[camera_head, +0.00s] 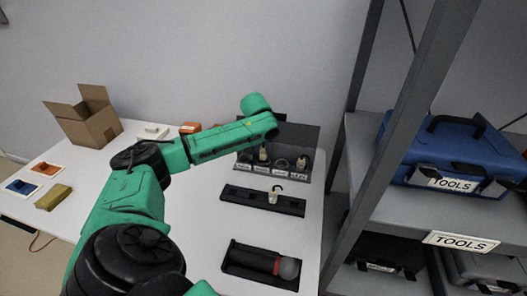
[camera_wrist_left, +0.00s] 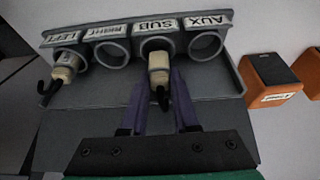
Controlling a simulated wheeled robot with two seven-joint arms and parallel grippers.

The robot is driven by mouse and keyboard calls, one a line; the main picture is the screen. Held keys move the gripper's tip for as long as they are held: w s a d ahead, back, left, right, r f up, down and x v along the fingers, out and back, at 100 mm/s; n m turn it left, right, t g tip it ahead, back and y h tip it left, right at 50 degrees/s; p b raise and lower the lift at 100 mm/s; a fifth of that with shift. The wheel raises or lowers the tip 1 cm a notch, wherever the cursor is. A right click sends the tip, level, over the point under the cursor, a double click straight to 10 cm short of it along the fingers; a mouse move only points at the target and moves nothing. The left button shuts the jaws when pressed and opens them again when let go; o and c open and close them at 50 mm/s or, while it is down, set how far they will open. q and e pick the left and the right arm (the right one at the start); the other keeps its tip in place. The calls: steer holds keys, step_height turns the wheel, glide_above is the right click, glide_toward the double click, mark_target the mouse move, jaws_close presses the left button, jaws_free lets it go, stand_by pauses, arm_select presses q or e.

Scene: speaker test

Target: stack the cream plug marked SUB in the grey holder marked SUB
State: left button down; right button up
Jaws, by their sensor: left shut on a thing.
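The cream plug marked SUB (camera_wrist_left: 159,66) has a black hooked tail and lies between the two purple fingers of my left gripper (camera_wrist_left: 160,88), shut on it. Its far end is at the mouth of the grey holder marked SUB (camera_wrist_left: 143,46); I cannot tell how deep it sits. No marking is readable on the plug. In the head view, the plug (camera_head: 263,154) shows at the second holder from the left, below my left arm's end. The fingers are hard to make out there. My right gripper is not in view.
Another cream plug (camera_wrist_left: 68,63) stands in the holder marked LEFT; the AUX holder (camera_wrist_left: 206,44) is empty. A further plug (camera_head: 274,196) stands in a black strip (camera_head: 240,195). A microphone (camera_head: 264,262) lies in a tray.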

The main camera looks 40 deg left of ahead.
arm_select(q)
steer(key=shift+f, duration=0.95)
steer(key=shift+f, duration=0.2)
steer(key=c, duration=0.7)
jaws_free()
steer(key=shift+f, duration=0.1)
steer(key=shift+o, duration=0.2)
steer(key=v, duration=1.2)
steer(key=shift+r, duration=0.35)
steer(key=shift+r, duration=0.1)
